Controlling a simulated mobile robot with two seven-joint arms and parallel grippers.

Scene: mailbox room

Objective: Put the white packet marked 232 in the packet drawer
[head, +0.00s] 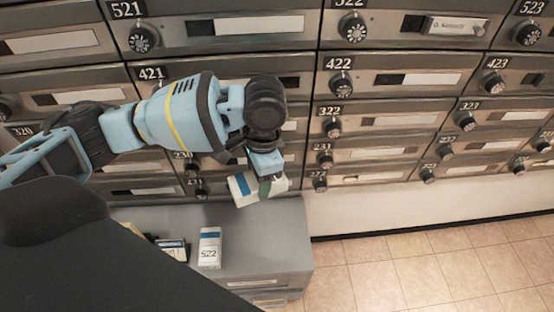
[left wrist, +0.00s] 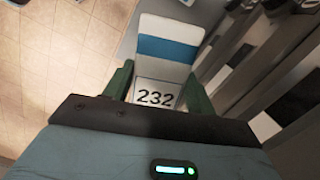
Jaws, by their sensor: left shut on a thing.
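The white packet marked 232 (left wrist: 165,68) has a blue band and shows between the two green fingers of my left gripper (left wrist: 160,88) in the left wrist view. In the head view the left gripper (head: 264,185) is shut on this packet (head: 243,189) and holds it above the right part of the grey cabinet top (head: 262,238), in front of the mailbox wall. The packet is tilted in the head view. The cabinet front has a drawer face with a pale label strip (head: 257,283). I cannot tell whether this is the packet drawer. My right gripper is not in view.
A white packet marked 522 (head: 209,248) stands on the cabinet top. Another packet (head: 173,249) lies to its left, partly hidden by my own dark body. Numbered mailbox doors with round dials (head: 338,84) fill the wall. Tiled floor (head: 420,265) is clear at the right.

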